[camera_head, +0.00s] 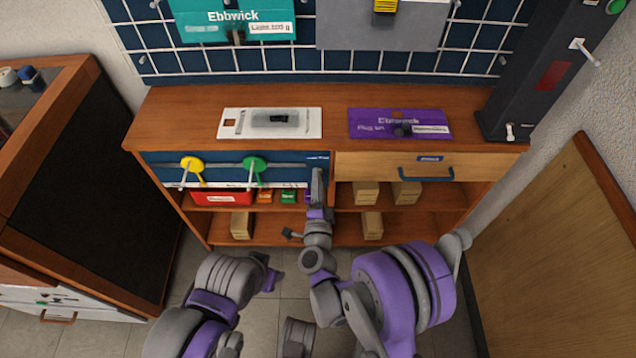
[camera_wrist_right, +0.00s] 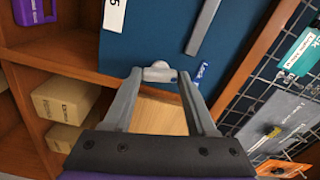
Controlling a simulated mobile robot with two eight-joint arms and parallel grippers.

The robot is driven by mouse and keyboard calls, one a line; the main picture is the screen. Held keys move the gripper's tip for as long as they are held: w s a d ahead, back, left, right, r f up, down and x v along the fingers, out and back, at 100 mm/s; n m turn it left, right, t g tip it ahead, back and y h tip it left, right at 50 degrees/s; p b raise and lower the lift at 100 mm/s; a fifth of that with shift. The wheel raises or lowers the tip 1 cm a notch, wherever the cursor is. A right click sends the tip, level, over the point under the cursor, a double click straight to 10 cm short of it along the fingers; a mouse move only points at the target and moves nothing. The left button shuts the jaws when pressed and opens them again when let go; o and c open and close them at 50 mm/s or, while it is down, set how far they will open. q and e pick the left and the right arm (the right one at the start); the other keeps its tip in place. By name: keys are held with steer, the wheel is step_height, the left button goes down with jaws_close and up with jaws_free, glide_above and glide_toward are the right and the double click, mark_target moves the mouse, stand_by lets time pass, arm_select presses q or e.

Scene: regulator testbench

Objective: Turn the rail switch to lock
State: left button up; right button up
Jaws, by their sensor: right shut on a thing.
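The rail switch (camera_wrist_right: 160,72) shows in the right wrist view as a small, light grey, rounded knob at the right end of the blue drawer-like front panel. My right gripper (camera_wrist_right: 160,79) is shut on it, one finger on each side. A blue label with white lettering, seemingly "Lock" (camera_wrist_right: 201,73), lies beside it. In the head view my right gripper (camera_head: 319,174) covers the switch at the panel's right end. My left gripper (camera_head: 271,278) hangs low, jaws unclear.
The wooden bench (camera_head: 335,132) holds a white plate (camera_head: 240,129) and a purple package (camera_head: 365,123). A wooden drawer (camera_head: 370,165) with a blue handle adjoins the panel. Cardboard boxes (camera_head: 372,225) and a red bin (camera_head: 220,198) fill lower shelves. A dark tower (camera_head: 520,85) stands right.

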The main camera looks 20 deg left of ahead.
arm_select(q)
steer(key=shift+r, duration=0.15)
arm_select(e)
steer(key=n, duration=0.6)
steer(key=shift+n, duration=0.4)
steer(key=o, duration=1.4)
steer(key=shift+c, duration=0.2)
arm_select(q)
steer(key=shift+s, duration=0.15)
arm_select(e)
steer(key=shift+d, duration=0.1)
